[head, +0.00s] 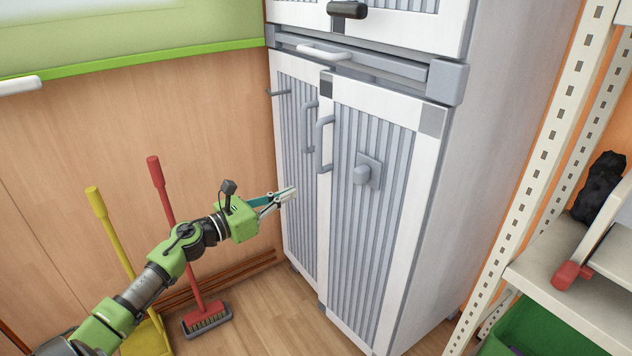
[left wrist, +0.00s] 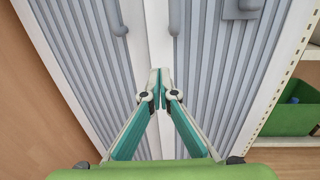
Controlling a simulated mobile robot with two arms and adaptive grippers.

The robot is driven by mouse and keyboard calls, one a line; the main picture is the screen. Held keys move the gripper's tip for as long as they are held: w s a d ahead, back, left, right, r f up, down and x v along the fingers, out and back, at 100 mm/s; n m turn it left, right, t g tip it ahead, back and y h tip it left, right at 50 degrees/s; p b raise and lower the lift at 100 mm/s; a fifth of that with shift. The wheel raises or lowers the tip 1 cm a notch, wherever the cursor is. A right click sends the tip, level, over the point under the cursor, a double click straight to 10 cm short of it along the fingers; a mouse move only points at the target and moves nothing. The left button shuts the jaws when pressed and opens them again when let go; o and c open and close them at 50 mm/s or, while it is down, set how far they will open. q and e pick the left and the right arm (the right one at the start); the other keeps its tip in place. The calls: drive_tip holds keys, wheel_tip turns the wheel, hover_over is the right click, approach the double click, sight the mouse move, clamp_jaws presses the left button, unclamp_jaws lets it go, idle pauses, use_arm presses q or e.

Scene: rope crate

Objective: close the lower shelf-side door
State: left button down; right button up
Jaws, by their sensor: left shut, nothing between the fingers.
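The lower shelf-side door (head: 345,240) is the right one of two ribbed grey-white lower cabinet doors. Its free left edge looks a little forward of the other lower door (head: 297,215), so it seems slightly ajar. It bears a bar handle (head: 323,145) and a grey knob plate (head: 368,171). My left gripper (head: 291,192) is shut and empty, in front of the left door near the seam. In the left wrist view the closed fingertips (left wrist: 159,74) cover part of the seam, with the shelf-side door (left wrist: 215,70) to their right. Contact cannot be told. My right gripper is out of view.
A cream perforated rack (head: 545,170) stands right of the cabinet, with a green bin (head: 540,330) low down. A red broom (head: 165,190) and a yellow-handled tool (head: 108,225) lean on the wooden wall behind my arm. Wooden floor before the cabinet is clear.

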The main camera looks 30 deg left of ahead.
sight(325, 176)
use_arm(q)
drive_tip(key=x, duration=0.8)
drive_tip(key=shift+w, duration=0.3)
drive_tip(key=shift+w+d, duration=0.25)
drive_tip(key=shift+w, duration=0.3)
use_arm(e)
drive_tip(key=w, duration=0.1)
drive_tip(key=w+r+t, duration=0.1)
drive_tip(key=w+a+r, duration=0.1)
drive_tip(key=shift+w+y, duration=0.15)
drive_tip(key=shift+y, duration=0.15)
use_arm(q)
drive_tip(key=shift+b, duration=0.35)
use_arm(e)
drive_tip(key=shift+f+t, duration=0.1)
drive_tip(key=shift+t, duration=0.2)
